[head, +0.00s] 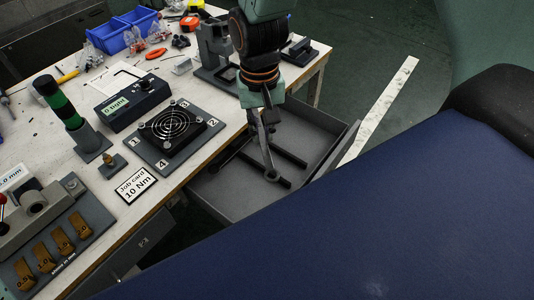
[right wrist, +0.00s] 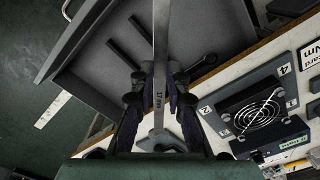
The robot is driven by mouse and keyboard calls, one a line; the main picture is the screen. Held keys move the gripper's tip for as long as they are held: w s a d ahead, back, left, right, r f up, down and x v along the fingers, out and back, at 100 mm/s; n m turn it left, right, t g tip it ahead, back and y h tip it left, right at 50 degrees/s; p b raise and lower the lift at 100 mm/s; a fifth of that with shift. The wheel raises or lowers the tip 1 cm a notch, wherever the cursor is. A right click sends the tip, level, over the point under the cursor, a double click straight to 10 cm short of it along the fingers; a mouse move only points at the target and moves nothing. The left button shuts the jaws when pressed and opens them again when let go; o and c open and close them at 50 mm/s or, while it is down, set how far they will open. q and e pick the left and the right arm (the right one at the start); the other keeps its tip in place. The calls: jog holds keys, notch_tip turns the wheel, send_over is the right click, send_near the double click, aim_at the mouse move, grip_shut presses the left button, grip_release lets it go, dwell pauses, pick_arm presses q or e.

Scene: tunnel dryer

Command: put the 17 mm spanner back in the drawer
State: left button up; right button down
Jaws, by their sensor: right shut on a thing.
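The 17 mm spanner (head: 265,150) is a long grey steel spanner. My right gripper (head: 262,112) is shut on it and holds it over the open drawer (head: 222,196), its ring end hanging down. In the right wrist view the spanner (right wrist: 160,40) runs up between the fingers of my right gripper (right wrist: 160,85), with a "17" mark on its shank. The far end is cut off there. The drawer (right wrist: 92,72) is grey and holds dark divider bars (head: 289,157). A dark spanner-like tool (right wrist: 205,64) shows near the drawer's bench side. My left gripper is not in view.
The bench top (head: 190,170) borders the drawer on the left. A fan on a numbered plate (head: 171,132), a digital readout box (head: 133,101) and a job card (head: 135,185) lie near its edge. A large blue surface (head: 350,230) fills the lower right.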

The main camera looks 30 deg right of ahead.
jog(key=w+d+f+m+b, duration=0.1)
jog(key=d+f+m, duration=0.35)
jog(key=m, duration=0.25)
jog(key=m+b, duration=0.2)
jog(key=m, duration=0.1)
send_near(277, 161)
jog(key=s+a, duration=0.2)
jog(key=s, duration=0.1)
jog(key=shift+s, duration=0.2)
notch_tip(277, 161, down, 3)
jog(key=shift+s+f+b, duration=0.1)
jog(key=shift+s+b, duration=0.05)
jog(key=shift+b, duration=0.35)
jog(key=shift+f, duration=0.25)
jog(key=shift+f, duration=0.2)
jog(key=shift+f, duration=0.1)
